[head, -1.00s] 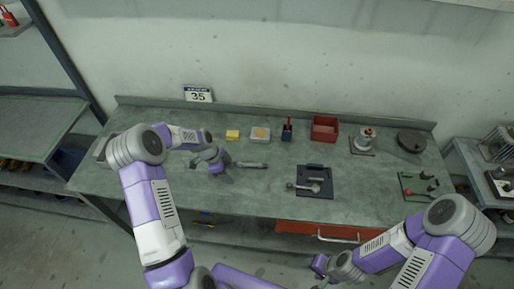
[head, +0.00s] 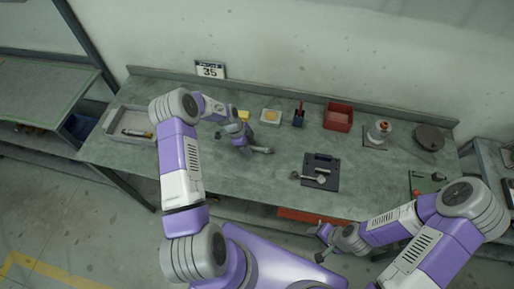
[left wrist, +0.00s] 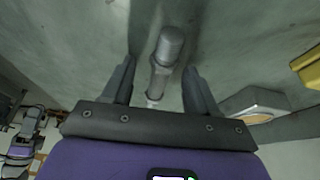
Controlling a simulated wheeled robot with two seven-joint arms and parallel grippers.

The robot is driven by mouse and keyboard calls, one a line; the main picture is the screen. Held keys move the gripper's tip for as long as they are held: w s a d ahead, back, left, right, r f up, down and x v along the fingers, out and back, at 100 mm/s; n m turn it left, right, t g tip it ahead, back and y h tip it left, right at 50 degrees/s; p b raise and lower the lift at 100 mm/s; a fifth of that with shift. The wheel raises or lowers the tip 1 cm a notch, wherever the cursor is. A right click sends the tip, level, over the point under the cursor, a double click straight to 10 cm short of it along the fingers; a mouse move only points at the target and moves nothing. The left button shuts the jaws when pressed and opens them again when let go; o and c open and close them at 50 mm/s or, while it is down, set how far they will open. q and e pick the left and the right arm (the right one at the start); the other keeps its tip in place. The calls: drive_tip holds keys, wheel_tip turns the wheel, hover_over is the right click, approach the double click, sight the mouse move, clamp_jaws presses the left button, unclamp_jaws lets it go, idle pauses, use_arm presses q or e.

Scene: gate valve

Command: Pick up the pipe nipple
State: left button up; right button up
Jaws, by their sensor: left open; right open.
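A grey metal cylindrical piece, which appears to be the pipe nipple (head: 262,150), lies on the workbench just right of my left gripper (head: 243,142). In the left wrist view the pipe nipple (left wrist: 165,50) has a thicker far end and a narrower part toward the palm. It lies between the two spread fingers of my left gripper (left wrist: 160,82), with a gap showing on both sides. My right gripper (head: 322,245) is open and empty in front of the bench, far from the pipe nipple.
A grey tray (head: 115,122) with a tool stands at the left.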

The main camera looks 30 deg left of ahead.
use_arm(q)
drive_tip(key=shift+w, duration=0.1)
clamp_jaws()
